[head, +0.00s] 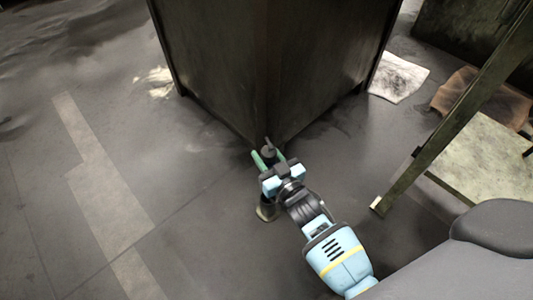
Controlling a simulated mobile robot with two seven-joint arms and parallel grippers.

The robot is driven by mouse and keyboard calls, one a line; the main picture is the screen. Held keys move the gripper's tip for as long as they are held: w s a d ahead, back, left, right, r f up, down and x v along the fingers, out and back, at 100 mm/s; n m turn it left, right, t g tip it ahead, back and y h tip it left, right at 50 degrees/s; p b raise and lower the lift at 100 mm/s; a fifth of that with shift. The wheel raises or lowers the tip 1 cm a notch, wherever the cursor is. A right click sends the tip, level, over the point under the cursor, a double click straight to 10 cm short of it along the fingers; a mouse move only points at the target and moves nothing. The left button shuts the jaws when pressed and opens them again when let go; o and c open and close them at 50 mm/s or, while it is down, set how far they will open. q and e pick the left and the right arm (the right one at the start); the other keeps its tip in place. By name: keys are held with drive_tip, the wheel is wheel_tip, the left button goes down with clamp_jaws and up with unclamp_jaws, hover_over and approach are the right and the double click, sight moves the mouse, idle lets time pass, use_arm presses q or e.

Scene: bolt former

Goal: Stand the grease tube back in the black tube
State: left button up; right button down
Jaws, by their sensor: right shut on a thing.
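My right gripper (272,170) is shut on a slim green piece (258,160), which I take to be the grease tube. Only short parts of it show past the jaws, beside a small dark round piece at the top. Below the gripper stands a dark upright piece with an olive base (266,213) on the floor, probably the black tube. The gripper and wrist cover most of it and its mouth. I cannot tell whether the grease tube is inside it or above it. My left gripper is out of view.
A dark metal cabinet (215,70) stands right behind the gripper, its corner very close. A slanted metal post (450,115) and a pale green platform (485,160) are at the right. Rags (398,78) lie behind. The floor to the left is clear.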

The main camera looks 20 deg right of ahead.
drive_tip(key=shift+f+b, duration=1.35)
drive_tip(key=shift+b, duration=0.15)
drive_tip(key=shift+f, duration=0.3)
drive_tip(key=shift+f+b, duration=0.3)
drive_tip(key=shift+f, duration=0.05)
drive_tip(key=shift+f+b, duration=0.35)
drive_tip(key=shift+f, duration=1.25)
